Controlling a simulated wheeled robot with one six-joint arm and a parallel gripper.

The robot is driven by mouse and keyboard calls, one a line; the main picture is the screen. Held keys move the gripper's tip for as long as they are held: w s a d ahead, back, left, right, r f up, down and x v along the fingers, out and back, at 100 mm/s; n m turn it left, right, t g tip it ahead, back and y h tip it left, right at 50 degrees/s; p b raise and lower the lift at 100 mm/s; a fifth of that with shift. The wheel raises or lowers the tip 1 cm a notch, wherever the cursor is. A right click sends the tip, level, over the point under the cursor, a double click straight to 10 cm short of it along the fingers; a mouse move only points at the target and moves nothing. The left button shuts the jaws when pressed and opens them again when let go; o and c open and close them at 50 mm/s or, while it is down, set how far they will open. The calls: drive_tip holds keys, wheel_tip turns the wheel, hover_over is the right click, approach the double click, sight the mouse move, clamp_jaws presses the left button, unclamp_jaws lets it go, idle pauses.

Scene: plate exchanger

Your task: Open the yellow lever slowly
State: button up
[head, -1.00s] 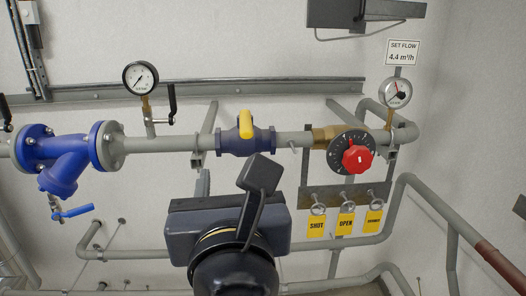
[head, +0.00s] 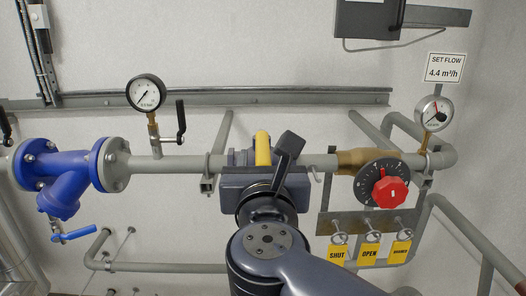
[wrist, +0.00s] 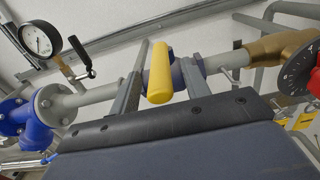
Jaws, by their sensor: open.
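The yellow lever (head: 263,149) sits on a blue valve body (head: 240,157) in the grey horizontal pipe. In the wrist view the yellow lever (wrist: 160,73) points toward the camera, between the two fingers of my gripper (wrist: 163,80). The fingers are open, with a gap on each side of the lever. In the head view my gripper (head: 264,175) is in front of the valve and its body hides the lower part of it; the fingers are mostly hidden there.
Right of the valve is a red knob (head: 391,192) on a black dial. Gauges stand at left (head: 146,93) and right (head: 433,113). Yellow tags (head: 370,252) hang below the dial. A blue strainer (head: 66,175) is at left. A black-handled cock (head: 181,122) rises from the pipe.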

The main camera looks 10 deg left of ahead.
drive_tip(key=shift+x, duration=0.95)
drive_tip(key=shift+c, duration=0.6)
clamp_jaws()
